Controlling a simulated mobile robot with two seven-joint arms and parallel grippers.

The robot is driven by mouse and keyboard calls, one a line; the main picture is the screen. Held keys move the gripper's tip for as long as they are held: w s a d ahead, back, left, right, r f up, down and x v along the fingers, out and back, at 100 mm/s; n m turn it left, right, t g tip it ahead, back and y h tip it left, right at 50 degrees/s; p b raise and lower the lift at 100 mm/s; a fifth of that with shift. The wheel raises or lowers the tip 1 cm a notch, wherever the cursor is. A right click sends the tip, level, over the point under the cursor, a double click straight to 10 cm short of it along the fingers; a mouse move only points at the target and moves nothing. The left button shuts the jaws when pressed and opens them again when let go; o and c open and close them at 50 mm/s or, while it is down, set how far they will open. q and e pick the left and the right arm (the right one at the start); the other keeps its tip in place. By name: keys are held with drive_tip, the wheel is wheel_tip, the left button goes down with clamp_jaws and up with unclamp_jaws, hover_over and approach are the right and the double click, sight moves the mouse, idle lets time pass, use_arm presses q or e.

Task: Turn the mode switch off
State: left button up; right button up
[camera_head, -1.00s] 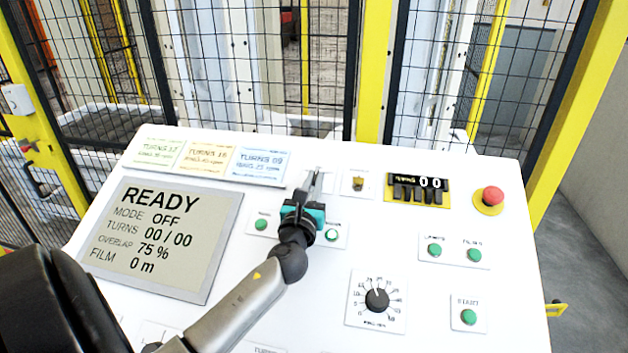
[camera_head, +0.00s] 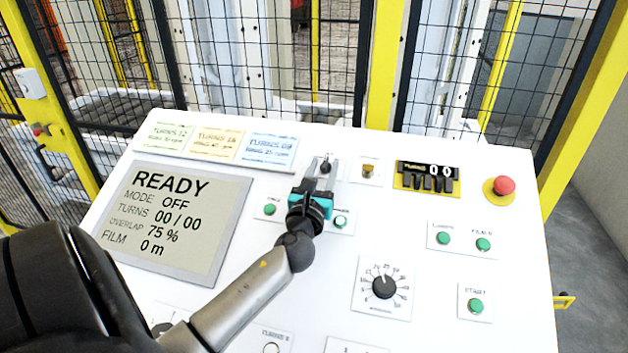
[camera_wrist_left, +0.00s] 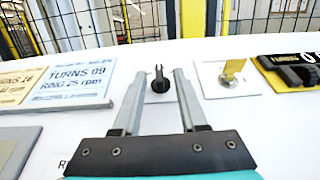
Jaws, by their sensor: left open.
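My left gripper (camera_head: 323,172) is open, with one finger on each side of the knob. In the left wrist view the open fingers of my left gripper (camera_wrist_left: 158,78) flank the knob with gaps visible on both sides. The display screen (camera_head: 173,217) reads READY and MODE OFF. My right gripper is not in view.
A brass key switch (camera_head: 368,171) and a black counter reading 00 (camera_head: 427,178) sit to the right. The red emergency button (camera_head: 503,186) is farther right. Green buttons (camera_head: 269,209) and a dial (camera_head: 384,287) are nearby. A mesh fence stands behind.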

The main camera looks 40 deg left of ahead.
use_arm(q)
drive_tip(key=b+v, duration=0.2)
drive_tip(key=v, duration=1.1)
drive_tip(key=shift+v, duration=0.75)
drive_tip(key=shift+r, duration=0.1)
